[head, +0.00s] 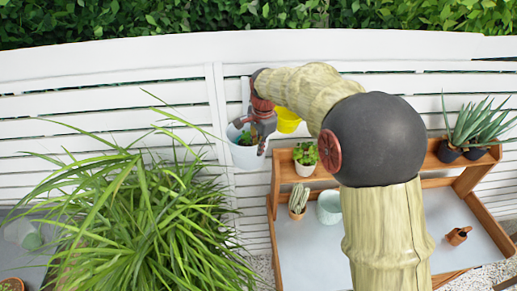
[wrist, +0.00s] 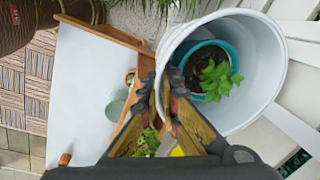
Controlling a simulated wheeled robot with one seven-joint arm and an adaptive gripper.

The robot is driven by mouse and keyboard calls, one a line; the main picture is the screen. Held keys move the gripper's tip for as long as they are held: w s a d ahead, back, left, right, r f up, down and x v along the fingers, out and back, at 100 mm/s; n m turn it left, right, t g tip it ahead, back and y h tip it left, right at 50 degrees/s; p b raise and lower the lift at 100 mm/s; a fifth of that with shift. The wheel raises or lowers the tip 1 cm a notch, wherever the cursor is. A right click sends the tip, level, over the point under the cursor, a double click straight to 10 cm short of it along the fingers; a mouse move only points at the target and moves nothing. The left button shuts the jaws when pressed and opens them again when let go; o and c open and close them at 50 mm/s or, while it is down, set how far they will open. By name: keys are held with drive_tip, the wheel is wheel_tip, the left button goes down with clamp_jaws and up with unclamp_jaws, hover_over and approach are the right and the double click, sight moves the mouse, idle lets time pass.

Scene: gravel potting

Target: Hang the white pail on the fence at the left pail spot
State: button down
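The white pail (head: 246,157) hangs from my gripper (head: 258,126), close in front of the white slatted fence (head: 110,100), left of the yellow pail (head: 287,120). In the wrist view, the pail (wrist: 257,105) holds a teal pot (wrist: 205,48) with a small green plant (wrist: 217,78). The two fingers of my gripper (wrist: 162,82) sit on either side of the pail's wall at its rim. Whether the pail touches the fence is hard to tell. No marked pail spot is visible; my gripper hides part of the fence.
A large grassy plant (head: 140,225) fills the lower left. A wooden potting bench (head: 275,190) stands to the right, with a potted plant (head: 305,158), a cactus (head: 298,198), a pale green pot (head: 329,208) and dark potted succulents (head: 472,130). A hedge (head: 200,18) rises behind the fence.

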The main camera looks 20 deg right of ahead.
drive_tip(key=shift+w+d+p, duration=0.25)
drive_tip(key=shift+w+p, duration=0.2)
drive_tip(key=shift+w, duration=0.85)
idle(0.4)
drive_tip(key=shift+f+b, duration=0.35)
drive_tip(key=shift+f, duration=0.3)
idle(2.4)
drive_tip(key=c, duration=2)
unclamp_jaws()
drive_tip(key=shift+s, duration=0.1)
drive_tip(key=shift+o, duration=1.2)
drive_tip(key=shift+o, duration=1.4)
drive_tip(key=shift+s+r+p, duration=0.15)
drive_tip(key=shift+r+p, duration=0.7)
drive_tip(key=shift+r, duration=0.7)
